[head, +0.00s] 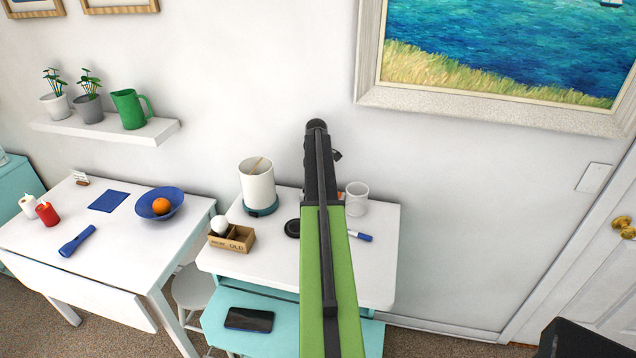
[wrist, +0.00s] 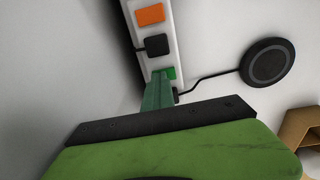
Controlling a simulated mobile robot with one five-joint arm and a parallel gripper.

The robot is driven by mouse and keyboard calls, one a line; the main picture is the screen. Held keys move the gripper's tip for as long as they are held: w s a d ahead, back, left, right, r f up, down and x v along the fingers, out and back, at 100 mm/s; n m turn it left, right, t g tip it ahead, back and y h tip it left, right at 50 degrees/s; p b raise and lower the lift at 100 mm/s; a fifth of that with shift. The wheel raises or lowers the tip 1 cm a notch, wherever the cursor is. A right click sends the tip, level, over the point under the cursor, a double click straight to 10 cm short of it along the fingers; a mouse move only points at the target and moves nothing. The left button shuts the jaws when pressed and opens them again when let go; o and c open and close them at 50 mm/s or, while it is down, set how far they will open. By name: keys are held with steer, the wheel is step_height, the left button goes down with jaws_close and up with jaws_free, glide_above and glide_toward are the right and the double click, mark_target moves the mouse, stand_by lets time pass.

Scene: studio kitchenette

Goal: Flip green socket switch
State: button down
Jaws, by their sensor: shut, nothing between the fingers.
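A white power strip (wrist: 173,15) shows in the wrist view, with an orange switch (wrist: 150,14), a black plug (wrist: 157,46) and a green switch (wrist: 171,73). My gripper (wrist: 160,78) is shut and empty. Its fingertips are at the green switch and cover part of it. I cannot tell whether they touch it or which way the switch is tipped. In the head view my arm hides most of the strip and the gripper's tips.
A black round pad (wrist: 268,62) with a cable lies beside the strip.

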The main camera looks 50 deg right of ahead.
steer(key=shift+s+a+f, duration=0.3)
steer(key=shift+s+a, duration=0.2)
steer(key=shift+s, duration=0.15)
steer(key=shift+w+d+r+p, duration=0.15)
steer(key=shift+w+r+p, duration=0.1)
steer(key=shift+r+p, duration=0.5)
step_height(320, 180, up, 13)
steer(key=p, duration=1.3)
steer(key=shift+w+d+p, duration=0.15)
steer(key=shift+w+p, duration=0.15)
steer(key=shift+p, duration=0.05)
